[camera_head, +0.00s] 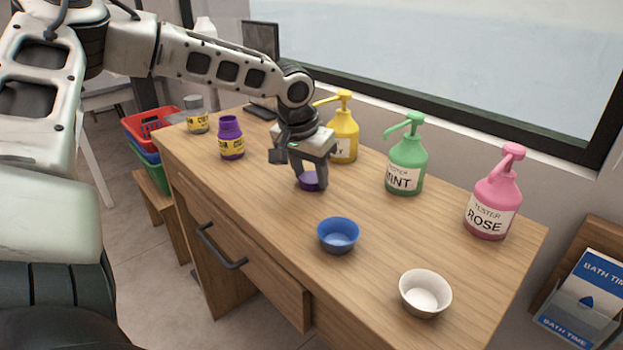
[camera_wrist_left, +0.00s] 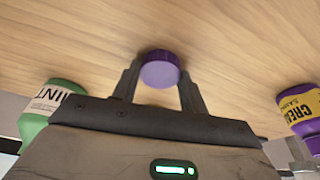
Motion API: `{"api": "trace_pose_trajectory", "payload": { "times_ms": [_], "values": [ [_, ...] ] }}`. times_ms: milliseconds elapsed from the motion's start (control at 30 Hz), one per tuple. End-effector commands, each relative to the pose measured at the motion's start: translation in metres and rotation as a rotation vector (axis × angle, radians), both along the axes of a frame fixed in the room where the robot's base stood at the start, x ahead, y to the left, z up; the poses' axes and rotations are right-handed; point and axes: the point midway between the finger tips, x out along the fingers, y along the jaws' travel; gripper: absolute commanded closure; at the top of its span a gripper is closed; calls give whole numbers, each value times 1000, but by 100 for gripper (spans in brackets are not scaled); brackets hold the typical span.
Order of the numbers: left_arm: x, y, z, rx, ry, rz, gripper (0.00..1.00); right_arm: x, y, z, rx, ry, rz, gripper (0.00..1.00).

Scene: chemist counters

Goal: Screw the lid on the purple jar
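The purple jar (camera_head: 231,138) stands upright on the wooden counter, with a yellow label and an open purple neck at the top. It also shows at the right edge of the left wrist view (camera_wrist_left: 302,104). The round purple lid (camera_head: 312,181) is at the counter surface, to the right of the jar. My left gripper (camera_head: 311,179) points down with its fingers apart, one on each side of the lid. In the left wrist view the lid (camera_wrist_left: 160,69) sits between the fingertips; whether they press on it is unclear. My right gripper is not in view.
Yellow (camera_head: 344,130), green (camera_head: 406,160) and pink (camera_head: 492,197) pump bottles stand along the back. A blue bowl (camera_head: 338,235) and a white bowl (camera_head: 425,293) stand in front. A grey-topped jar (camera_head: 196,116) is at the far left. Counter between jar and lid is clear.

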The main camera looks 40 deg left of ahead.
Motion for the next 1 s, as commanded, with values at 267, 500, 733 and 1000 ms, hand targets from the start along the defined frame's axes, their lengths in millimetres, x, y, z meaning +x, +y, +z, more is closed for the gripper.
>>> {"api": "trace_pose_trajectory", "payload": {
  "times_ms": [267, 500, 733, 1000],
  "values": [
    [0, 0, 1, 0, -1, 0, 78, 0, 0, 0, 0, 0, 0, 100],
    [1, 0, 33, -1, -6, 1, 78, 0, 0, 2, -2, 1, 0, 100],
    [1, 0, 78, 0, -4, 0, 78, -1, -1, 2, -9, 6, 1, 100],
    [0, 0, 100, 0, 0, 0, 78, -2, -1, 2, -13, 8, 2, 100]
  ]
}}
